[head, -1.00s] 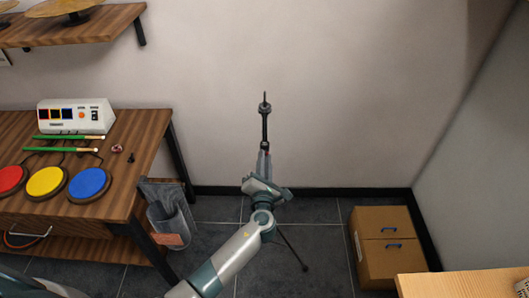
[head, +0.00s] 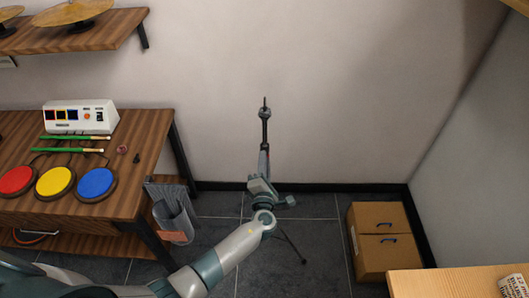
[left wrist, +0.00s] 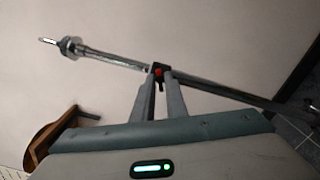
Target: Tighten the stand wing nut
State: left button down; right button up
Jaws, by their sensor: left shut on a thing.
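The stand (head: 265,127) is a thin dark upright pole with a round fitting near its top and a leg on the floor. In the left wrist view the stand's metal pole (left wrist: 105,57) runs slanted across the picture. The small red wing nut (left wrist: 158,71) is on the pole, between my fingertips. My left gripper (head: 264,149) reaches the pole from the front and is shut on the wing nut; it also shows in the left wrist view (left wrist: 160,78). The fingers partly hide the nut. My right gripper is out of view.
A wooden table (head: 150,150) at left holds a white control box (head: 80,117), green sticks and coloured pads. A grey bin (head: 172,212) stands beside it. Cardboard boxes (head: 380,262) are on the floor at right. A wooden surface (head: 440,284) fills the lower right corner.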

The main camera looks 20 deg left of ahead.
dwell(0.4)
pick_arm(q)
jog(key=m+p, duration=0.1)
jog(key=p, duration=0.1)
jog(key=m+p, duration=0.2)
jog(key=shift+r, duration=0.25)
jog(key=c, duration=2.2)
grip_release()
jog(key=shift+f+m, duration=0.2)
jog(key=shift+m, duration=0.3)
jog(key=o, duration=0.4)
jog(key=shift+f, duration=0.1)
jog(key=shift+s, duration=0.15)
